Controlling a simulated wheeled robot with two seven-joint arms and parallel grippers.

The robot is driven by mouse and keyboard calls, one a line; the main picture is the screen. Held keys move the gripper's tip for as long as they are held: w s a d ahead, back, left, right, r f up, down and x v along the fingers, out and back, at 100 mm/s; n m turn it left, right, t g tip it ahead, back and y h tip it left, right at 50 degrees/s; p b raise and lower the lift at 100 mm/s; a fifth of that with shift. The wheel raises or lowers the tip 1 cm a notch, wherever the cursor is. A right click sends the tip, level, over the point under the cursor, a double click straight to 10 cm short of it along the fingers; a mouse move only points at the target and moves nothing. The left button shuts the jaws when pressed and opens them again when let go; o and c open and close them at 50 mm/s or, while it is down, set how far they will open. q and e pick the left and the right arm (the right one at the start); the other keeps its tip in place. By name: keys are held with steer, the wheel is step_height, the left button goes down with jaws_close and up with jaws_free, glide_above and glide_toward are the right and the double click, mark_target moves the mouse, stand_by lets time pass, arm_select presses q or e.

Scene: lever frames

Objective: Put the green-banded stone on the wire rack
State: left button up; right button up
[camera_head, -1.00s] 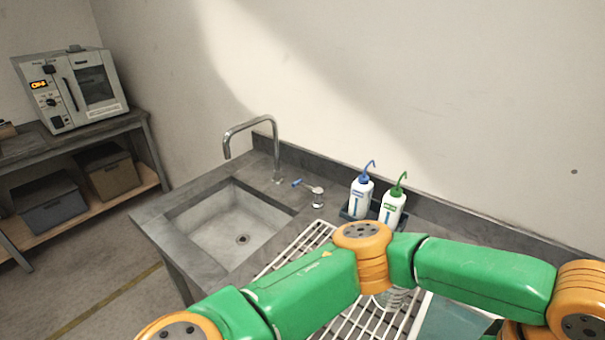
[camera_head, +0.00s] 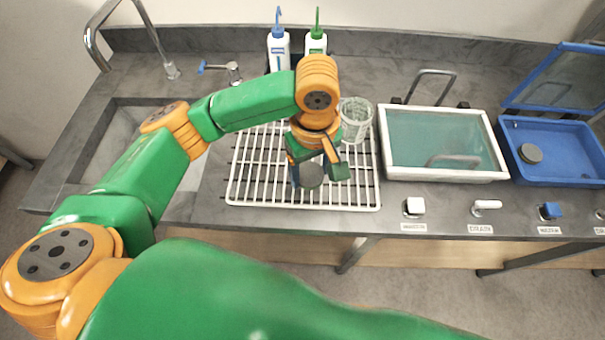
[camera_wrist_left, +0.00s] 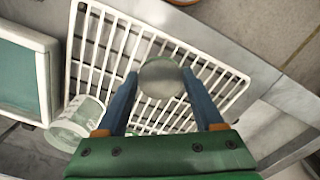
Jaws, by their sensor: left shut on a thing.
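My left gripper (camera_head: 311,174) is over the front right half of the white wire rack (camera_head: 236,182), pointing down. It is shut on a round grey stone (camera_wrist_left: 161,80), which sits between the two blue fingers in the left wrist view. The rack also fills much of the left wrist view (camera_wrist_left: 97,40). My right gripper is not in view.
A glass beaker (camera_head: 356,121) stands at the rack's back right. A white-rimmed teal basin (camera_head: 489,175) is to the right. A blue lidded tray (camera_head: 570,150) holds a dark round stone (camera_head: 530,153). Wash bottles (camera_head: 279,52) stand behind the rack. The sink (camera_head: 125,140) is left.

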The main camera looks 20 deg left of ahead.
mark_target(304, 181)
arm_select(q)
steer(key=shift+a+f, duration=0.85)
steer(key=shift+f, duration=0.25)
steer(key=shift+d+f+p, duration=0.2)
steer(key=shift+f+p, duration=0.1)
steer(key=shift+f, duration=1)
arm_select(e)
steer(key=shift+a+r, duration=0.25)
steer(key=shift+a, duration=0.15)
arm_select(q)
steer(key=o, duration=1.4)
steer(key=shift+f, duration=0.1)
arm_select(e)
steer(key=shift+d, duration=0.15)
arm_select(q)
step_height(304, 181, up, 12)
steer(key=shift+r+p, duration=0.15)
steer(key=shift+p, duration=0.3)
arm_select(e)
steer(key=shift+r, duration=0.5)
